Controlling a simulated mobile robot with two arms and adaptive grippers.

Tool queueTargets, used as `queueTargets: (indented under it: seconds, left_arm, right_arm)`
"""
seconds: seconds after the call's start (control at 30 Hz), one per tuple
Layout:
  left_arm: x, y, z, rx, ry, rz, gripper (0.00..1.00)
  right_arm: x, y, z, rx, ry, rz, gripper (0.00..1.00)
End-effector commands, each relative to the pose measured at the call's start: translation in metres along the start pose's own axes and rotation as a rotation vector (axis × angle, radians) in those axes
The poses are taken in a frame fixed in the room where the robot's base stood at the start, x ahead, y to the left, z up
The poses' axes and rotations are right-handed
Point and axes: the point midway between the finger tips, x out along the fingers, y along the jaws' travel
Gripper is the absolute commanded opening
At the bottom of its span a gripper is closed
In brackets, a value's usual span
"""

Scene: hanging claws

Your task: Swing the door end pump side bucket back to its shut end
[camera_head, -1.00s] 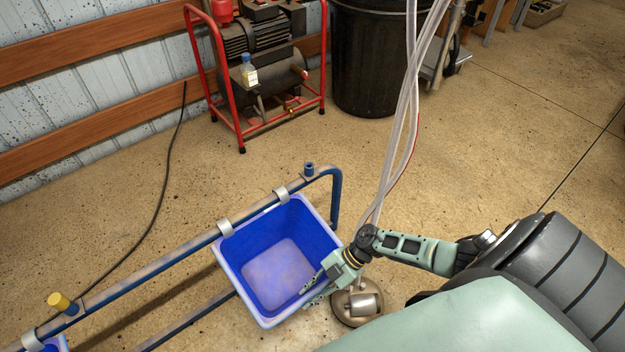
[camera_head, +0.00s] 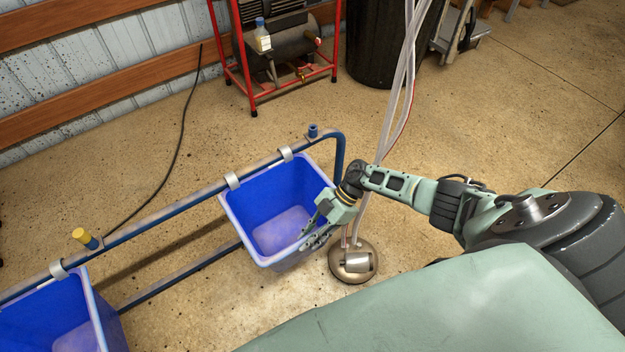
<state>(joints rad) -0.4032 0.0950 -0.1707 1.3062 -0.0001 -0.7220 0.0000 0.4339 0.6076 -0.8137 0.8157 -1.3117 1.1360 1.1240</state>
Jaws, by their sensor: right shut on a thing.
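A blue bucket (camera_head: 284,212) with a paler rim hangs by two grey clips (camera_head: 232,181) from a blue pipe rail (camera_head: 190,195), near the rail's bent end. Its inside is empty. My right gripper (camera_head: 318,230) is shut on the bucket's near right rim. A second blue bucket (camera_head: 55,318) hangs further left on the same rail, cut by the picture's lower left edge. My left gripper is not in view.
A round metal base with hoses (camera_head: 352,262) stands on the floor just right of the held bucket. A red-framed pump (camera_head: 280,50) and a black bin (camera_head: 383,45) stand behind. A black cable (camera_head: 172,160) runs along the floor. Open floor lies to the right.

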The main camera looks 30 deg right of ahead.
Motion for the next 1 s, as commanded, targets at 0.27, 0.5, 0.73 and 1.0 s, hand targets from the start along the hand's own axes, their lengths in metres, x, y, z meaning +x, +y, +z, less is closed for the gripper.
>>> queueTargets:
  seconds: [0.27,0.5,0.73,1.0]
  left_arm:
    - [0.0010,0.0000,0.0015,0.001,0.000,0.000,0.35]
    - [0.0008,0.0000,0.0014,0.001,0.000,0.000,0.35]
    - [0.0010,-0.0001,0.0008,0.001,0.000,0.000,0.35]
    - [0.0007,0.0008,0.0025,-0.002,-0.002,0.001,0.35]
  right_arm:
    - [-0.0027,-0.0055,0.0022,0.021,-0.003,-0.027,0.00]
    - [-0.0036,-0.0046,0.0014,0.021,-0.001,-0.025,0.21]
    - [-0.0031,-0.0023,0.0000,0.015,0.000,-0.020,0.35]
    - [-0.0053,0.0002,-0.0015,0.010,0.002,-0.015,0.35]
